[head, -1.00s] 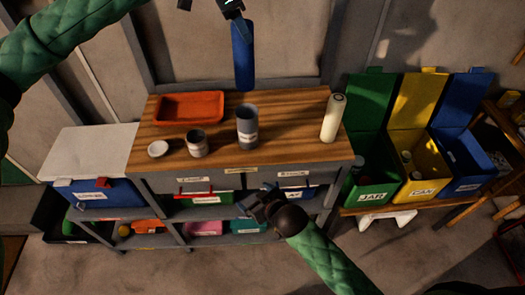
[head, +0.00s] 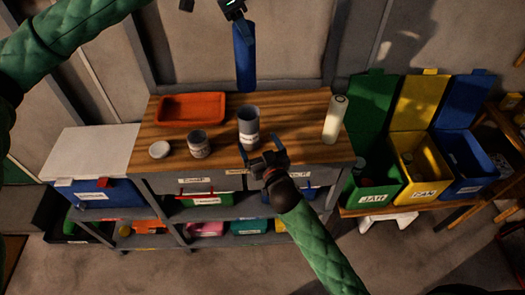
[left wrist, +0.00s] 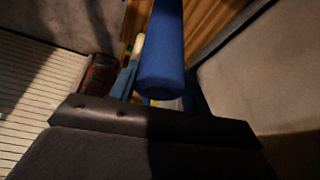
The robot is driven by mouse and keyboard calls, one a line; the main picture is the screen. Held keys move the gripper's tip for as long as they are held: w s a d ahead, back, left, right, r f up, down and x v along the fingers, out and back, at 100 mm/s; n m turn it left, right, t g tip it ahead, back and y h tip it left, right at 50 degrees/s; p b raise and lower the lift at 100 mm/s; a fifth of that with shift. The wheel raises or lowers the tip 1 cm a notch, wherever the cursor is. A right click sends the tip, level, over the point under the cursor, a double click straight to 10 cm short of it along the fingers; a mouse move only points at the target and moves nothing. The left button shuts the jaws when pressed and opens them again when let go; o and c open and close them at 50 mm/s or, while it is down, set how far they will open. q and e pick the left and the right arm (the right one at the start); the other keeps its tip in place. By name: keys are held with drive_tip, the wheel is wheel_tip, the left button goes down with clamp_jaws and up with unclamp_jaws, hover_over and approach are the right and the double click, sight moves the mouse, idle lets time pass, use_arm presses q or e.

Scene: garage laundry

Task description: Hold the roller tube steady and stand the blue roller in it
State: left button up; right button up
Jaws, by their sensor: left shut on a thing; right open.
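The blue roller (head: 244,60) hangs upright from my left gripper (head: 233,8), which is shut on its upper end at the top of the head view. Its lower end is above the back of the bench, behind the tube. The roller also fills the middle of the left wrist view (left wrist: 165,55). The grey roller tube (head: 248,127) stands upright on the wooden bench, with its open top showing and a pale label band. My right gripper (head: 261,148) is open and empty at the bench's front edge, its fingers pointing toward the tube, seemingly not touching it.
On the wooden bench (head: 300,125) are an orange tray (head: 191,109), a grey can (head: 199,144), a white lid (head: 159,149) and a cream cylinder (head: 335,118) to the right. Labelled drawers and shelves lie below. Green, yellow and blue bins stand at the right.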

sight(253, 133)
drive_tip(key=x, duration=0.8)
drive_tip(key=shift+w+a, duration=0.1)
drive_tip(key=shift+w, duration=0.15)
drive_tip(key=c, duration=1.1)
use_arm(q)
drive_tip(key=shift+f, duration=6.5)
use_arm(e)
drive_tip(key=shift+o, duration=0.2)
use_arm(q)
drive_tip(key=o, duration=1.3)
drive_tip(key=shift+o, duration=0.2)
drive_tip(key=v, duration=1.2)
